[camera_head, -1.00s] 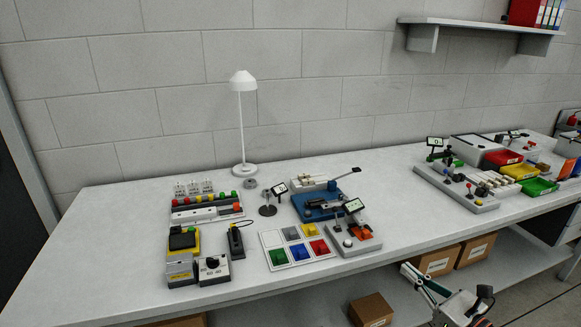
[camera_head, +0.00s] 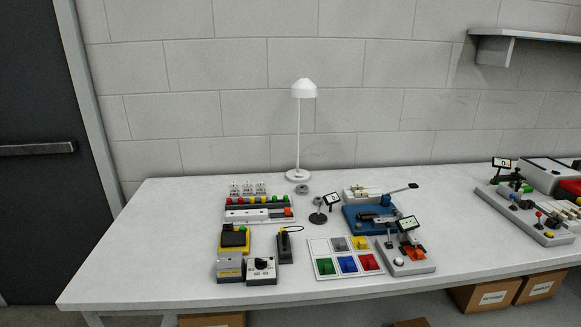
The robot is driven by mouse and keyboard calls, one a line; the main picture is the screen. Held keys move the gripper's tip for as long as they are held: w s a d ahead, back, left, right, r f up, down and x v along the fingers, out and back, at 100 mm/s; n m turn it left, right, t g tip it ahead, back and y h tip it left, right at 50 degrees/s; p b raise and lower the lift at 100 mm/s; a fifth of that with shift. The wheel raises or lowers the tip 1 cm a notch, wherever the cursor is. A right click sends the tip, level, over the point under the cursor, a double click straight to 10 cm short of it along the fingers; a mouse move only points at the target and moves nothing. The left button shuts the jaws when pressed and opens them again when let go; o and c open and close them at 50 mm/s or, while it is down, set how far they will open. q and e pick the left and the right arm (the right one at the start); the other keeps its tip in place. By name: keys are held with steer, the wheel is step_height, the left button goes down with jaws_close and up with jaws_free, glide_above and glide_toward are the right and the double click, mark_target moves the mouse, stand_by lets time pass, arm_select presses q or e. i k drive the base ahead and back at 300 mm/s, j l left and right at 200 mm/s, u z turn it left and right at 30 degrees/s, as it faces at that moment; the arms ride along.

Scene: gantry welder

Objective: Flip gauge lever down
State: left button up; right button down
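Small tilted display screens that look like gauges stand on the table. One gauge (camera_head: 333,199) is by a round dark stand in the middle. Another gauge (camera_head: 408,224) rises from a grey block (camera_head: 408,267) at the front right, which also carries a small dark lever (camera_head: 389,241) and an orange part (camera_head: 415,254). A third gauge (camera_head: 501,163) is on the right-hand station. I cannot tell which lever is the gauge lever or its position. Neither of my grippers is in view.
A white table (camera_head: 150,240) runs along the wall, its left part bare. A white lamp (camera_head: 304,90) stands at the back. A tray of coloured blocks (camera_head: 322,247), a blue fixture (camera_head: 371,218) and a yellow-and-black box (camera_head: 234,239) crowd the middle. Cardboard boxes (camera_head: 486,294) sit below.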

mark_target(387, 224)
steer(key=l+z, duration=0.1)
steer(key=l, duration=0.4)
steer(key=i+l+z, duration=0.15)
steer(key=l, duration=0.3)
steer(key=i+l+z, duration=0.1)
steer(key=l, duration=0.4)
